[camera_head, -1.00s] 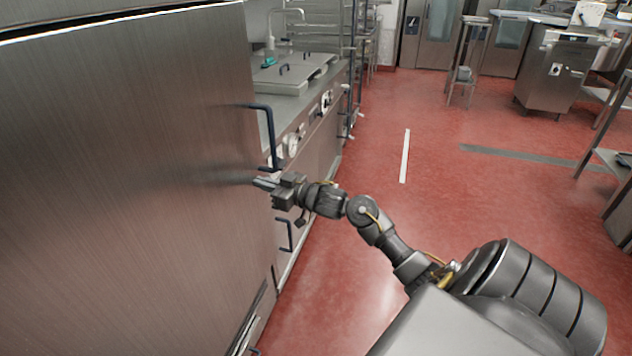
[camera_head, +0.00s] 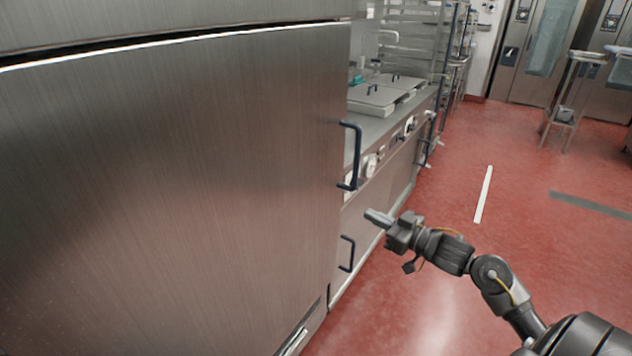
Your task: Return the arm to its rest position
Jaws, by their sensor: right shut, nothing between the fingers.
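My right gripper (camera_head: 377,217) is at the end of my right arm (camera_head: 470,260), which comes in from the lower right. Its fingers are together with nothing between them. It points left, in front of the counter fronts. In the picture it lies right of and below the dark door handle (camera_head: 355,156), and apart from it. My left gripper is out of the frame.
A large steel cabinet door (camera_head: 170,190) fills the left side. A lower dark handle (camera_head: 350,253) is left of and below the gripper. A steel counter with lidded vats (camera_head: 382,97) runs behind.

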